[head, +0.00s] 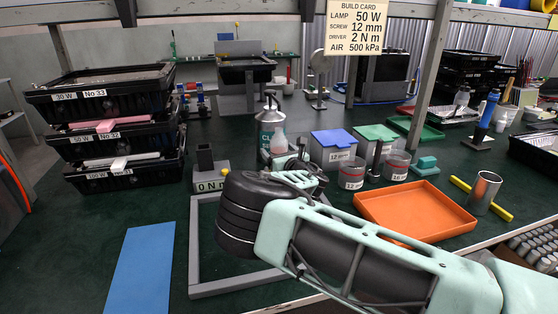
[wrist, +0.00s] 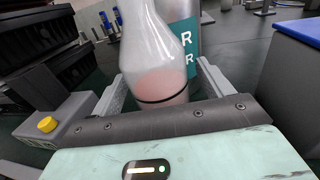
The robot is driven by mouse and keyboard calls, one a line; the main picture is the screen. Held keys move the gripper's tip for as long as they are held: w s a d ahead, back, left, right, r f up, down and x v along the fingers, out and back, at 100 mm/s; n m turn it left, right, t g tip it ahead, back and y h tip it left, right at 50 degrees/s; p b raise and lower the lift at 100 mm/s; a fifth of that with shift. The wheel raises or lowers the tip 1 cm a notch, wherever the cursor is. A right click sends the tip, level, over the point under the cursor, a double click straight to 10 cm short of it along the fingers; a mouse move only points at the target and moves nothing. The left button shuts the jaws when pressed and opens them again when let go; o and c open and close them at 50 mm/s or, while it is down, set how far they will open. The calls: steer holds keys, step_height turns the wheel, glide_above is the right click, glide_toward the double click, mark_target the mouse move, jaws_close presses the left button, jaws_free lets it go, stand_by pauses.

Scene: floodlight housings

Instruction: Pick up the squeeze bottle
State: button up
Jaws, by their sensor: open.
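The squeeze bottle (wrist: 152,58) is translucent, with pink liquid low inside and a dark ring around it. In the wrist view it fills the middle, between the two fingers of my open gripper (wrist: 160,88), with gaps showing at the sides. In the head view the bottle (head: 278,143) stands in front of a grey pump bottle with a teal label (head: 265,128); its lower part is hidden by my gripper (head: 294,166). Whether a finger touches it I cannot tell.
Blue-lidded (head: 333,138) and green-lidded (head: 376,132) bins stand to the right, with labelled tins (head: 351,174) in front. An orange tray (head: 415,208) lies farther right. Stacked black crates (head: 100,92) stand left. A grey block with a yellow button (wrist: 46,124) is left of my gripper.

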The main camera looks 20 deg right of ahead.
steer(key=shift+r, duration=0.1)
steer(key=c, duration=1.5)
